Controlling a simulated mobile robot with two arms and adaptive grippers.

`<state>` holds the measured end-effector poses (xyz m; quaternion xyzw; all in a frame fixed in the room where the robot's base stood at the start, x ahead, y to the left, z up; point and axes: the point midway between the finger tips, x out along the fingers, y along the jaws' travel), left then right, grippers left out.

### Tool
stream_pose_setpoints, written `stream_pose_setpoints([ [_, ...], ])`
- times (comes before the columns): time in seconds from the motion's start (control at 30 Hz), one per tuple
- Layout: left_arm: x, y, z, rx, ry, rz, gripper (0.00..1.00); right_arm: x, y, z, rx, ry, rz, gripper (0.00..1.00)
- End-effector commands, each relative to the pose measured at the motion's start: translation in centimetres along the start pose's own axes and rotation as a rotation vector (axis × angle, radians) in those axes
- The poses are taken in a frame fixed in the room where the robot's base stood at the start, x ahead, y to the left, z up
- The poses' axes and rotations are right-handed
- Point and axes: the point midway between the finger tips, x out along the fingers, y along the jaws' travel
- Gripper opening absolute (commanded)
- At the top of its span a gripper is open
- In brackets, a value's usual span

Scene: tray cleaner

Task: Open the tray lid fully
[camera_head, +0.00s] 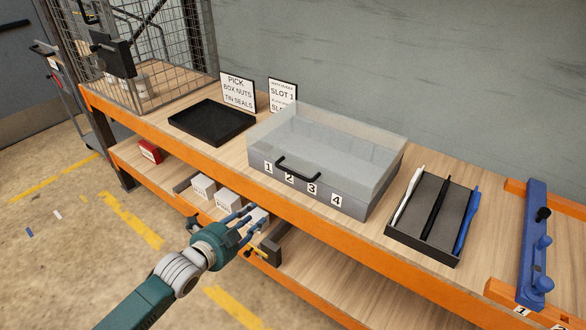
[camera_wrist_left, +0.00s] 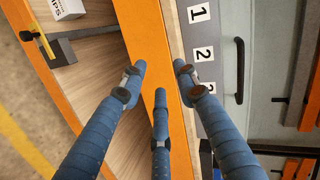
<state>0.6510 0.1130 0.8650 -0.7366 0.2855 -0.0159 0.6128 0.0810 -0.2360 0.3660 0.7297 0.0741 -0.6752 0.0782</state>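The grey tray (camera_head: 352,208) stands on the bench, with numbered labels along its front. Its clear lid (camera_head: 345,135) sits over it and looks closed. The black handle (camera_head: 298,170) is on the lid's front; it also shows in the left wrist view (camera_wrist_left: 239,72). My left gripper (camera_head: 250,220) is in front of the bench, below and to the left of the handle, and touches neither handle nor lid. In the left wrist view its three fingers (camera_wrist_left: 158,82) are spread with nothing between them. My right gripper is not in view.
The bench's orange front edge (camera_head: 210,155) lies between my left gripper and the tray. Small white boxes (camera_head: 203,187) sit on the lower shelf.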

Motion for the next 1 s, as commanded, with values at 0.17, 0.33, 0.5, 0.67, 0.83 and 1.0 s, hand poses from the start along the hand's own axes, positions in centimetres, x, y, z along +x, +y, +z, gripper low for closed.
stream_pose_setpoints([
  [0.17,-2.1,-8.0,-6.5,0.24,0.127,-0.091,0.31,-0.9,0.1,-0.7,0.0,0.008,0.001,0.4],
  [0.33,-2.2,-9.7,-8.4,0.304,0.158,-0.116,0.31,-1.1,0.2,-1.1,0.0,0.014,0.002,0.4],
  [0.5,0.4,-10.1,-8.9,0.303,0.158,-0.117,0.31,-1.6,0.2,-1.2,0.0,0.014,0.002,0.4],
  [0.67,3.6,-10.4,-9.4,0.302,0.157,-0.117,0.31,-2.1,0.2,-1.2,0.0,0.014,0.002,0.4],
  [0.83,6.2,-10.5,-9.8,0.302,0.157,-0.116,0.31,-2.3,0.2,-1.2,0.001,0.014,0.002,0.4],
  [1.0,7.6,-10.6,-10.0,0.302,0.157,-0.116,0.31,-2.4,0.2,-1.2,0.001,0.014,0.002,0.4],
])
